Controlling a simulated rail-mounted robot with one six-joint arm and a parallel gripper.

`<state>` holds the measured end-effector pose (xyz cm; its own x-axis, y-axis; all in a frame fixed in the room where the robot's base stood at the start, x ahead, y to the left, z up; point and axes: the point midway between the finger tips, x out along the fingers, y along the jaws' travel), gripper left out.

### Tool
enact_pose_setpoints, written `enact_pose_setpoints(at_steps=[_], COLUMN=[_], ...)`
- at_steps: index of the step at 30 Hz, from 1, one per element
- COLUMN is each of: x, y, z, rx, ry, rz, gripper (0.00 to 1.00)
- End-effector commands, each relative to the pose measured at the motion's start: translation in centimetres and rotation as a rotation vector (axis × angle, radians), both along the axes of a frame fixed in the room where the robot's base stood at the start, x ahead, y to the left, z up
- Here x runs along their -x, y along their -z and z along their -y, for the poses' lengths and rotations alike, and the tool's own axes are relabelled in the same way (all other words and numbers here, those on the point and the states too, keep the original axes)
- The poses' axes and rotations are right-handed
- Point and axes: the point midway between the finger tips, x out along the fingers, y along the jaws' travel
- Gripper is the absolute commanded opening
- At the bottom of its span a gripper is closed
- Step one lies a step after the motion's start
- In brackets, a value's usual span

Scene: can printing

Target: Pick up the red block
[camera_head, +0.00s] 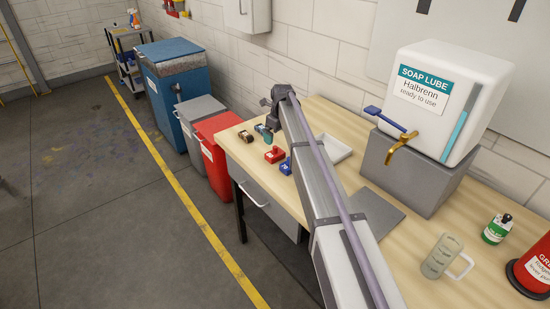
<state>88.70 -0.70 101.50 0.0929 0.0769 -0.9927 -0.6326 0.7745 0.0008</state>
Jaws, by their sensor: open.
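The red block (275,155) lies on the wooden workbench (330,115), near its front edge and left end. A blue block (286,167) lies just in front of it and to its right. My gripper (268,128) is at the far end of my arm, above the bench and a little behind and left of the red block. It is open and apart from the red block. The fingers are small and dark here, and my wrist partly hides the bench behind them.
A dark, brownish item (245,136) lies left of my gripper. A white tray (335,150) and a grey plate (379,208) lie right of my arm. A soap tank (440,90), a mug (441,257) and a green-white container (496,230) stand further right. Bins stand beyond the bench's left end.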

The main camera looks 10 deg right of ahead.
Motion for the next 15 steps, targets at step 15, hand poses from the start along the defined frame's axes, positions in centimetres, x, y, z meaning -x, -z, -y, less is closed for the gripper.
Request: enact_pose_setpoints(at_steps=[15], x=[-0.4], y=[5.8], z=[-0.4], rx=[0.0], ry=[0.002], rz=[0.0], gripper=[1.0])
